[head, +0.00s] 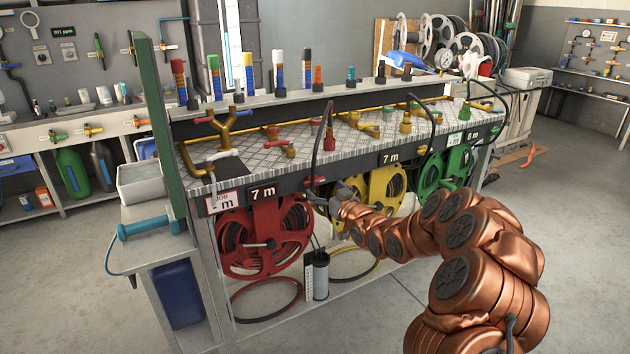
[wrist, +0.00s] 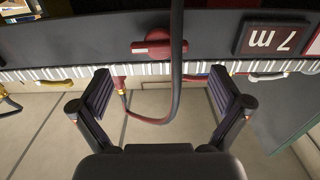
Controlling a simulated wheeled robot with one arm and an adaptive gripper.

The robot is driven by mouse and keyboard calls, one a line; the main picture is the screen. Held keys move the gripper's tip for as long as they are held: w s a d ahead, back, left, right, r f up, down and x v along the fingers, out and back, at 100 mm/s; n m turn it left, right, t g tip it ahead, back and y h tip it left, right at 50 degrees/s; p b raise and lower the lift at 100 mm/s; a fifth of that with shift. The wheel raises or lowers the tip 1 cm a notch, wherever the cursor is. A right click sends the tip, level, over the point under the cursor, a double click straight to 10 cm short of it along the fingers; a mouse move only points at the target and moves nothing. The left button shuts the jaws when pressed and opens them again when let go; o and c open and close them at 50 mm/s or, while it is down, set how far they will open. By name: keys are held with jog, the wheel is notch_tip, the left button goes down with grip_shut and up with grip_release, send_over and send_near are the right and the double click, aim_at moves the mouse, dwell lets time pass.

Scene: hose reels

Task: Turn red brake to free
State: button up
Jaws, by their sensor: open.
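The red brake (wrist: 158,43) is a red handle on a round red base, set on the dark front panel in the wrist view. It lies roughly crosswise there, and a dark hose (wrist: 177,70) hangs in front of its right part. My gripper (wrist: 165,92) is open and empty, its two fingers apart below the brake in the picture and not touching it. In the head view my gripper (head: 322,198) is at the bench front, just right of the red reel (head: 240,255).
A "7 m" sign (wrist: 272,40) shows upside down beside the brake. A yellow reel (head: 388,188) and a green reel (head: 456,165) are further right under the bench. Several coloured nozzles stand on the shelf above. Open floor lies in front of the bench.

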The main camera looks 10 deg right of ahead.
aim_at(315, 182)
jog(key=shift+x, duration=3)
jog(key=c, duration=1.1)
